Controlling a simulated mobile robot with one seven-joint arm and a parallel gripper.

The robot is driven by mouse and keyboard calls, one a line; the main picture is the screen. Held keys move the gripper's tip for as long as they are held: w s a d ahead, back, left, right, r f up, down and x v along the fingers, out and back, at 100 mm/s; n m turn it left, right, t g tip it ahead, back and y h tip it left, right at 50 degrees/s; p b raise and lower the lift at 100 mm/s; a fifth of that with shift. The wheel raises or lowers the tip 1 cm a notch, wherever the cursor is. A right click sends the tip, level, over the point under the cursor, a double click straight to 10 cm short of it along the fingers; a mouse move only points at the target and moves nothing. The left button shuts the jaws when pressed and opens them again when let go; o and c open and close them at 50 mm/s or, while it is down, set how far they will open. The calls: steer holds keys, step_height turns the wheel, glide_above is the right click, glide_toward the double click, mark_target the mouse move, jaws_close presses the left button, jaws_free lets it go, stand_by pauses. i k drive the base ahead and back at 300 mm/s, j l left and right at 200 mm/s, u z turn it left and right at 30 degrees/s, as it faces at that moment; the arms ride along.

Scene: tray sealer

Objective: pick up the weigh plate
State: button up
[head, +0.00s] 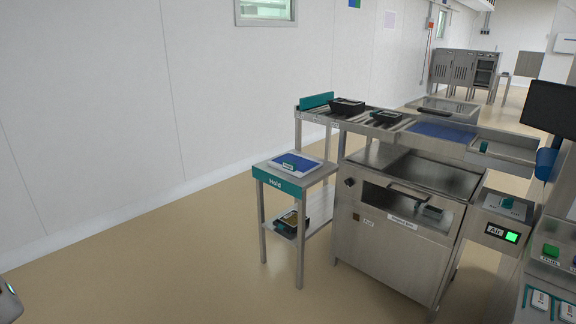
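A flat white item with a blue top (307,168) lies on the small side table marked "Hold" (268,177). A small green piece sits at its front edge. It may be the weigh plate, but no label on it can be read at this size. No gripper fingers show in the head view, so I cannot see whether my gripper is open or shut. Nothing is seen touching the flat item.
A steel tray sealer (385,262) stands right of the side table. Black trays (347,106) sit on the roller conveyor behind. A container (291,220) is on the lower shelf. A panel with a green-lit button (511,237) is at right.

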mark_target(298, 166)
steer(key=i+l, duration=0.2)
steer(key=i, duration=0.65)
steer(key=i+l+z, duration=0.1)
steer(key=i, duration=0.75)
steer(key=i+l, duration=0.2)
steer(key=i, duration=0.65)
